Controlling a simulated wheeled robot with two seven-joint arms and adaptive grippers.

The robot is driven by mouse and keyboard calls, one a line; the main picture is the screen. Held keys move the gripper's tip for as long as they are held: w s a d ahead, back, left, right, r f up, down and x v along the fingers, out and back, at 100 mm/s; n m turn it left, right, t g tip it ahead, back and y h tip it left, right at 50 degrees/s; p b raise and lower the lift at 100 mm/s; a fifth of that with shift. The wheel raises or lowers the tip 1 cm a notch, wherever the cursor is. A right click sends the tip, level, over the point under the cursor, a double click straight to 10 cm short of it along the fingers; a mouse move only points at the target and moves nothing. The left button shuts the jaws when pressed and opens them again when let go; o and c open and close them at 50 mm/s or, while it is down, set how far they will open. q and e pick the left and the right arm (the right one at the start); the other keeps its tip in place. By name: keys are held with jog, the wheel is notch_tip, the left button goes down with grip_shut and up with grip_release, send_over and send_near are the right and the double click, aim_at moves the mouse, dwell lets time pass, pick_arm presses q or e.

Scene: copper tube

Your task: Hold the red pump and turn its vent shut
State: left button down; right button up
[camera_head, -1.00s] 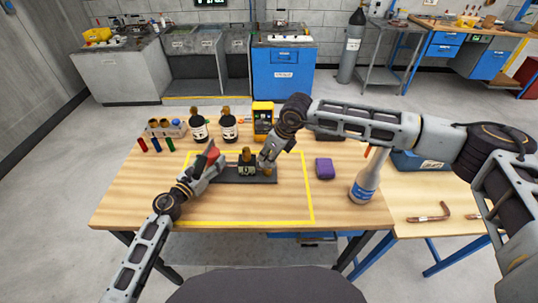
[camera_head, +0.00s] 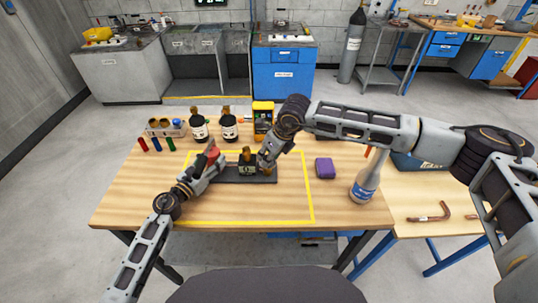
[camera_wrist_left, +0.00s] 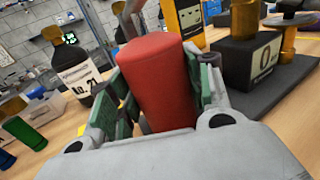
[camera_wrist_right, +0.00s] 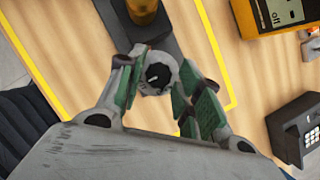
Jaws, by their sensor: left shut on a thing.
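The red pump (camera_wrist_left: 158,80) is a red cylinder standing between the green-padded fingers of my left gripper (camera_wrist_left: 155,95), which is shut on it. The pump also shows as a small red shape in the head view (camera_head: 212,153), left of a black base plate (camera_head: 262,179). My right gripper (camera_wrist_right: 155,75) is at the right end of that plate. Its fingers flank a round grey part with a black dial and white pointer (camera_wrist_right: 157,75). I cannot tell whether they grip it. A dark block marked "0" (camera_wrist_left: 262,60) stands on the plate beside the pump.
Dark labelled bottles (camera_head: 199,128) and a yellow meter (camera_head: 263,117) stand behind the plate. Red, blue and green tubes (camera_head: 157,144) are at the left. The front of the wooden table is clear.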

pick_arm(q)
jog(key=shift+r, duration=0.1)
pick_arm(e)
jog(key=shift+o, duration=0.8)
jog(key=v, duration=1.2)
pick_arm(q)
jog(key=c, duration=0.6)
grip_release()
jog(key=shift+o, duration=0.2)
jog(key=shift+s, duration=0.1)
